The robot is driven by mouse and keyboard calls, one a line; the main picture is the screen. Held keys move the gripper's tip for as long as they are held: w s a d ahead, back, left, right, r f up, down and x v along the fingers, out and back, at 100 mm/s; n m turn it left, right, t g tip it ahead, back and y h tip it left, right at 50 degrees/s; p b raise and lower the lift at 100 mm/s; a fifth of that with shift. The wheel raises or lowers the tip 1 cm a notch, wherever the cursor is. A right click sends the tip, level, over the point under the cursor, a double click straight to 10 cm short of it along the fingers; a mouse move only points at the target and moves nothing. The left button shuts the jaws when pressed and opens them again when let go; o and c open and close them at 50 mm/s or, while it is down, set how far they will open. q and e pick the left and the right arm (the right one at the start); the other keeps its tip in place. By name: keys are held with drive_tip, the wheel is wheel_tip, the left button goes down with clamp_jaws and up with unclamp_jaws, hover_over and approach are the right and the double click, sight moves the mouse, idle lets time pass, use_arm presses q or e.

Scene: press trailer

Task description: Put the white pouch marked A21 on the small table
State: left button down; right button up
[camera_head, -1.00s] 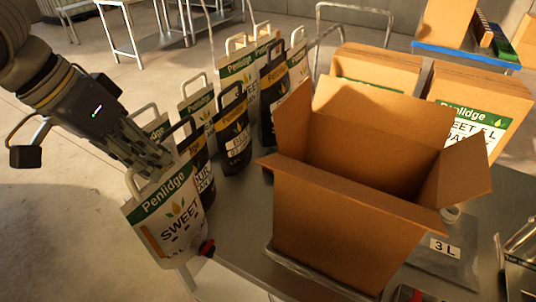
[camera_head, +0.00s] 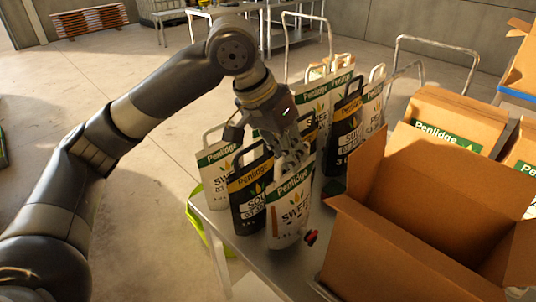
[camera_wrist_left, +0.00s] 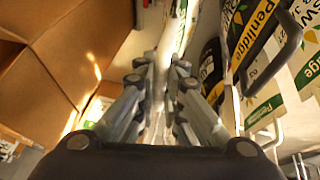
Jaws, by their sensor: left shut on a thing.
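My left gripper (camera_head: 292,158) points down at the near end of the metal table. In the left wrist view the white pouch (camera_wrist_left: 178,30) shows edge-on between the fingers. The pouch hangs upright in front of the other pouches; I cannot tell whether its bottom touches the table. No A21 mark is readable. I cannot tell which table is the small one. My right gripper is not in view.
Black and white pouches, such as a black one (camera_head: 248,190), crowd the metal table (camera_head: 225,222) behind the held pouch. An open cardboard box (camera_head: 400,240) stands to the right. Metal tables (camera_head: 222,11) stand at the back. Open floor (camera_head: 140,180) lies left.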

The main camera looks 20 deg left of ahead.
sight(294, 184)
use_arm(q)
drive_tip(key=shift+w+d, duration=0.35)
drive_tip(key=shift+w, duration=0.35)
drive_tip(key=shift+f+p, duration=0.4)
drive_tip(key=shift+f, duration=1.2)
drive_tip(key=shift+s, duration=0.1)
drive_tip(key=c, duration=2)
unclamp_jaws()
drive_tip(key=shift+f, duration=0.3)
drive_tip(key=o, duration=0.3)
drive_tip(key=shift+s, duration=0.2)
drive_tip(key=shift+r, duration=0.1)
drive_tip(key=v, duration=1.2)
drive_tip(key=shift+b, duration=0.4)
